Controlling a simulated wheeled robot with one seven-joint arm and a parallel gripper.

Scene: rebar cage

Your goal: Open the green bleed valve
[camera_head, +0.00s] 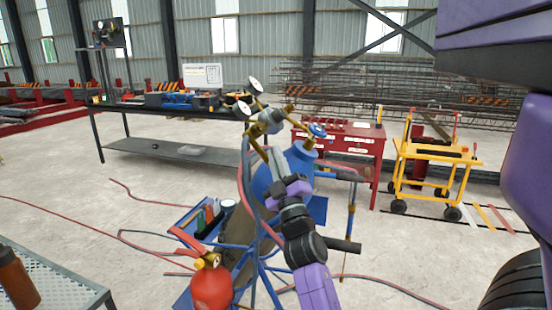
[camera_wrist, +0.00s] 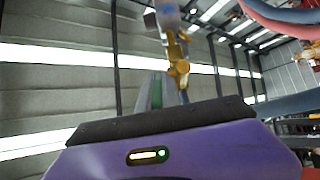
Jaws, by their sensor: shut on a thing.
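A brass regulator (camera_head: 265,122) with two white-faced round gauges is mounted by a blue gas cylinder (camera_head: 270,185) in the head view. My gripper (camera_head: 274,158) reaches up from below, its tips just under the regulator. In the wrist view brass fittings (camera_wrist: 178,68) hang directly beyond my gripper (camera_wrist: 166,88). A narrow green strip of the bleed valve (camera_wrist: 156,94) shows between the grey fingers, which are shut on it. Most of the valve is hidden by the fingers. I cannot make out its green part in the head view, nor its turn angle.
A blue handwheel (camera_head: 317,131) tops the cylinder. Red and grey hoses (camera_head: 245,180) hang close left of my gripper. A red fire extinguisher (camera_head: 211,285) stands below, a yellow cart (camera_head: 435,160) at right. A red tool cabinet (camera_head: 340,140) and a workbench (camera_head: 180,152) stand behind.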

